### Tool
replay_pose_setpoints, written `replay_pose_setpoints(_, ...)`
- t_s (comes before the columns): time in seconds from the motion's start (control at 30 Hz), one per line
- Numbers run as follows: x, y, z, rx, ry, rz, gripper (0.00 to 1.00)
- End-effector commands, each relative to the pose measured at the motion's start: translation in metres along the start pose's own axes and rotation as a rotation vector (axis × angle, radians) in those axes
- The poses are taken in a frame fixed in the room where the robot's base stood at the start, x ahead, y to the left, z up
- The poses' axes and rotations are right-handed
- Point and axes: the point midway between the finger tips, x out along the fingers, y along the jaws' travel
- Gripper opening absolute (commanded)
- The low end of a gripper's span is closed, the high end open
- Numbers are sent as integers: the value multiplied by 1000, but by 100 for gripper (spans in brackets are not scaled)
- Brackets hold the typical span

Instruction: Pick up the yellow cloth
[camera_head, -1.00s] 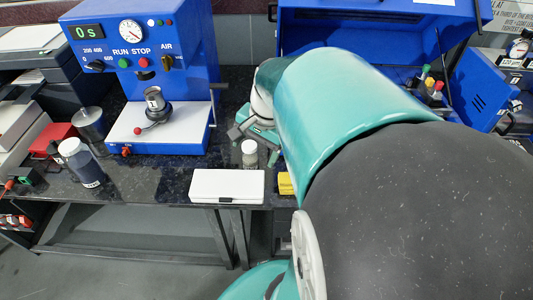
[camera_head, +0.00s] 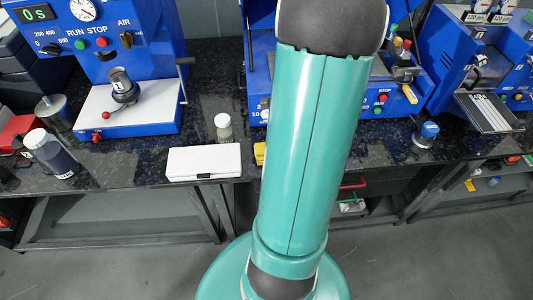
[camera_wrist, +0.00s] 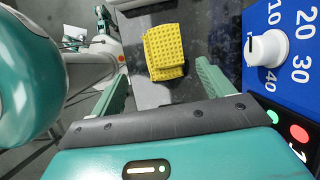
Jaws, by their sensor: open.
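The yellow cloth (camera_wrist: 166,52) lies folded on the dark speckled worktop in the wrist view, with a dimpled texture. In the head view only a small yellow strip of it (camera_head: 259,153) shows beside my arm; the rest is hidden. My gripper (camera_wrist: 162,70) is open and empty, its two green fingers spread wide. In the wrist view the cloth appears between and beyond the fingertips, and I see no contact. My arm hides the gripper in the head view.
A blue machine with a dial knob (camera_wrist: 268,48) stands close to the right finger in the wrist view. In the head view a white case (camera_head: 204,162) and a small jar (camera_head: 223,127) sit left of the cloth. The worktop's front edge is near.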

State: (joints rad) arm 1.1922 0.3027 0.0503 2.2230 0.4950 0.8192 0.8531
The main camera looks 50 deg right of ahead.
Motion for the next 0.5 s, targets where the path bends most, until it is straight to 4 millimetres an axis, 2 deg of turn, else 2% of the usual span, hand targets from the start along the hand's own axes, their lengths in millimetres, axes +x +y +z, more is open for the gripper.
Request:
replay_pose_setpoints(0.23,21,-1,0,-3,0,2,80)
replay_pose_setpoints(0.5,59,-4,-1,-4,-1,2,80)
